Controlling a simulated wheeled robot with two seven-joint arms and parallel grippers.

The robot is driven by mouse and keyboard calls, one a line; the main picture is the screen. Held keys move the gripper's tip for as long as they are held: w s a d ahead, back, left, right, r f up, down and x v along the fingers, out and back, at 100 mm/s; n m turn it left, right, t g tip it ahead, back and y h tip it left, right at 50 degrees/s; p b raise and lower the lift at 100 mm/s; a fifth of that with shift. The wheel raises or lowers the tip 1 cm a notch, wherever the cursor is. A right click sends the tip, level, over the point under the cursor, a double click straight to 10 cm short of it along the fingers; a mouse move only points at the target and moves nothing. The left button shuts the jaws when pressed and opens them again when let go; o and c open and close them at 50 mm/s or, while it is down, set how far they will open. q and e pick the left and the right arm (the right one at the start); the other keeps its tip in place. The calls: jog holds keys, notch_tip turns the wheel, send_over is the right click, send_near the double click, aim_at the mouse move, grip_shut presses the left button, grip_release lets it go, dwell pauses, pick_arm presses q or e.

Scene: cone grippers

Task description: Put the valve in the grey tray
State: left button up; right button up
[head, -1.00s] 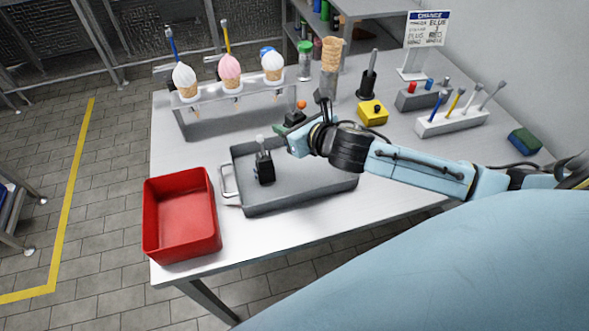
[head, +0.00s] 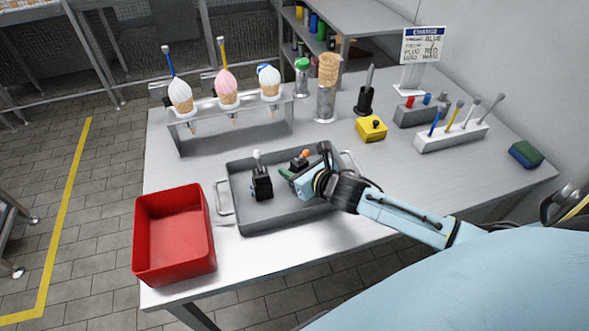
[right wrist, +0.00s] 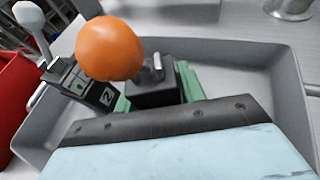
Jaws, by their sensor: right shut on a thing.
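The valve, a black block with an orange ball knob (head: 306,154), is held at the far side of the grey tray (head: 290,222), within its outline. I cannot tell whether it touches the tray floor. My right gripper (head: 290,170) is shut on it. In the right wrist view, green fingers hold the black block and the orange knob (right wrist: 110,48) stands large in front, hiding part of it. A second black lever unit with a white knob (head: 261,184) stands upright in the tray, left of my gripper. My left gripper is not in view.
A red bin (head: 174,236) stands left of the tray. A rack with ice cream cones (head: 235,133) stands behind it. The tray's front right part is partly hidden by my arm.

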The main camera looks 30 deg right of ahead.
jog(key=shift+r, duration=0.1)
jog(key=o, duration=1.1)
jog(key=shift+s, duration=0.2)
jog(key=p+v, duration=0.1)
jog(key=v, duration=1)
jog(key=shift+s+d+r+p, duration=0.15)
jog(key=shift+s+p, duration=0.15)
jog(key=shift+p, duration=0.1)
